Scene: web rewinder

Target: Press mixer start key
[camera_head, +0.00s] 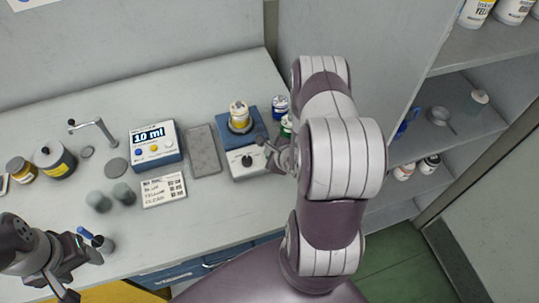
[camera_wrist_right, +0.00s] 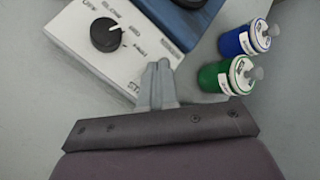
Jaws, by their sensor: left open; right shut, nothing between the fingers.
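The mixer (camera_head: 250,165) has a blue top and a pale front panel with a black knob; a yellow-labelled jar (camera_head: 239,112) stands on top. In the right wrist view the panel (camera_wrist_right: 85,45) shows the knob (camera_wrist_right: 104,34) and speed lettering. A label that begins "STA" (camera_wrist_right: 128,88) is partly covered by my right gripper (camera_wrist_right: 157,72). Its shut, empty fingers are over the panel's right end; the start key is not visible, and I cannot tell if they touch. The right gripper (camera_head: 268,148) is also at the mixer's right side in the head view. My left gripper (camera_head: 82,266) is open and empty at lower left.
A blue bottle (camera_wrist_right: 243,38) and a green bottle (camera_wrist_right: 226,77) stand close right of the mixer. A grey pad (camera_head: 203,150), a dispenser reading "10 ml" (camera_head: 155,146) and a written card (camera_head: 164,190) lie left of it. Shelves (camera_head: 470,110) stand at right.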

